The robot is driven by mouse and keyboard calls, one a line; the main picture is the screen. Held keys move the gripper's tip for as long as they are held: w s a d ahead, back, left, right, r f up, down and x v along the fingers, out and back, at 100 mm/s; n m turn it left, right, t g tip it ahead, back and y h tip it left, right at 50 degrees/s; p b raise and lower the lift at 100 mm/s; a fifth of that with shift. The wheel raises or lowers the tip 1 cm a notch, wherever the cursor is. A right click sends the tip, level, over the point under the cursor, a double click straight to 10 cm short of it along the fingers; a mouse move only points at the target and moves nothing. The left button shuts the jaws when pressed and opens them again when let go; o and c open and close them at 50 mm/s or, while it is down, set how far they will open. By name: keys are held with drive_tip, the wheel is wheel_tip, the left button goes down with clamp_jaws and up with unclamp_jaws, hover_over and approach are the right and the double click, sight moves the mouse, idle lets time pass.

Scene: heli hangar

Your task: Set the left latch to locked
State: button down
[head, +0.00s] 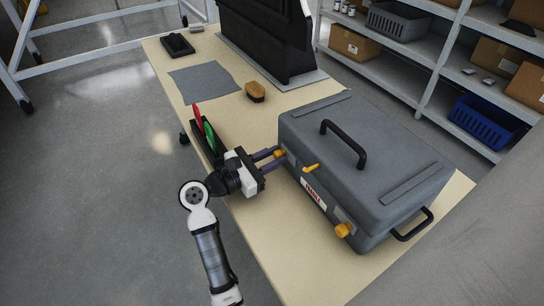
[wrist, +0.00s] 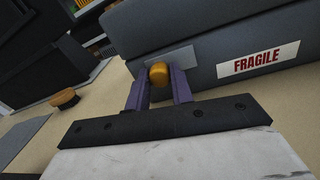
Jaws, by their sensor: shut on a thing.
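A grey case (head: 350,165) with a closed lid stands on the table, with a black handle on top and a FRAGILE label on its front. The left latch (head: 279,153) is an orange-yellow knob on a pale plate at the front's left end. In the wrist view the knob (wrist: 159,74) sits between my two purple fingers. My gripper (head: 275,159) is shut on this knob from the front. The right latch (head: 343,230) is a similar knob at the front's right end. Which setting the left latch is in cannot be told.
A small yellow piece (head: 311,167) sticks out between the latches. On the table (head: 262,215) are a brush (head: 255,92), a grey cloth (head: 204,82), a black tray (head: 178,45) and a holder with red and green items (head: 204,130). Shelves (head: 405,80) stand behind.

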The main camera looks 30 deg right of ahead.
sight(293, 160)
drive_tip(key=shift+s+a, duration=0.1)
drive_tip(key=shift+s, duration=1.6)
drive_tip(key=c, duration=1.2)
unclamp_jaws()
drive_tip(key=shift+a, duration=0.15)
drive_tip(key=shift+a, duration=0.3)
drive_tip(key=a+b, duration=0.1)
drive_tip(key=a, duration=1.2)
drive_tip(key=shift+b, duration=0.35)
